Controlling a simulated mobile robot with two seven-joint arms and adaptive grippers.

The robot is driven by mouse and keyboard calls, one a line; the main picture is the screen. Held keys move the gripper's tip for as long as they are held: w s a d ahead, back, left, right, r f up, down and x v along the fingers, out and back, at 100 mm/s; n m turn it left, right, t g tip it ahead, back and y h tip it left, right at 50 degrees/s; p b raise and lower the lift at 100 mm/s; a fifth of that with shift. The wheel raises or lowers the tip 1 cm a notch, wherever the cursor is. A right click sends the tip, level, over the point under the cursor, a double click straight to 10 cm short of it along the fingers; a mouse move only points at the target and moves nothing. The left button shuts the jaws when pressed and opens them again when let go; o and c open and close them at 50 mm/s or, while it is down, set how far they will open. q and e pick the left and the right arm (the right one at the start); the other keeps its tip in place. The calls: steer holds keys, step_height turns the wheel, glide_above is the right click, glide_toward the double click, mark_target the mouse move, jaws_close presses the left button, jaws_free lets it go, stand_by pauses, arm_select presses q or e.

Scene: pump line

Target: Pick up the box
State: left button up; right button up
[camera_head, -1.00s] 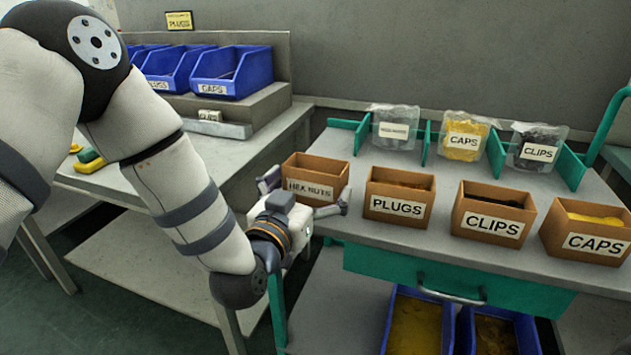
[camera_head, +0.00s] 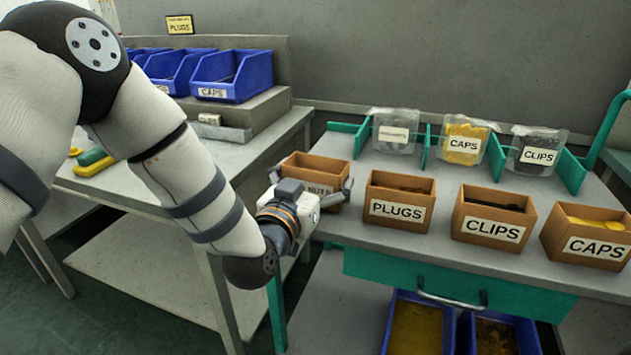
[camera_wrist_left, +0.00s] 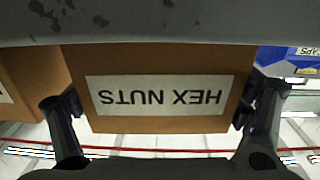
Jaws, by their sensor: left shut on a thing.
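The cardboard box labelled HEX NUTS (camera_head: 322,168) stands at the left end of the grey bench top. My left gripper (camera_head: 312,192) is shut on this box, one finger against each side, and partly covers its label in the head view. In the left wrist view the box (camera_wrist_left: 155,125) appears upside down between the two fingers (camera_wrist_left: 158,115), its label fully readable. I cannot tell whether its base is clear of the bench. My right gripper is not in view.
Boxes labelled PLUGS (camera_head: 399,203), CLIPS (camera_head: 492,219) and CAPS (camera_head: 585,236) stand in a row to the right. Clear bags (camera_head: 463,143) stand between green dividers behind. Blue bins (camera_head: 232,78) sit on the left table's shelf. A gap separates the two tables.

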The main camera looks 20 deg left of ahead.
arm_select(q)
steer(key=s+a+r+p, duration=0.1)
steer(key=s+r+p, duration=0.4)
steer(key=s+r, duration=0.85)
steer(key=s+f+m+g+h, duration=0.8)
steer(key=s+f+m+h, duration=0.25)
steer(key=f+h, duration=0.35)
steer(key=w+r+n+t+y, duration=0.8)
steer(key=w+r+n+y, duration=0.2)
steer(key=r+y, duration=0.2)
steer(key=shift+r+y, duration=0.3)
steer(key=shift+y, duration=0.7)
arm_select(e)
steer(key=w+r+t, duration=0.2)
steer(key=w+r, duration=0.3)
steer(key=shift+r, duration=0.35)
arm_select(q)
steer(key=shift+a+n, duration=0.1)
steer(key=shift+n, duration=0.15)
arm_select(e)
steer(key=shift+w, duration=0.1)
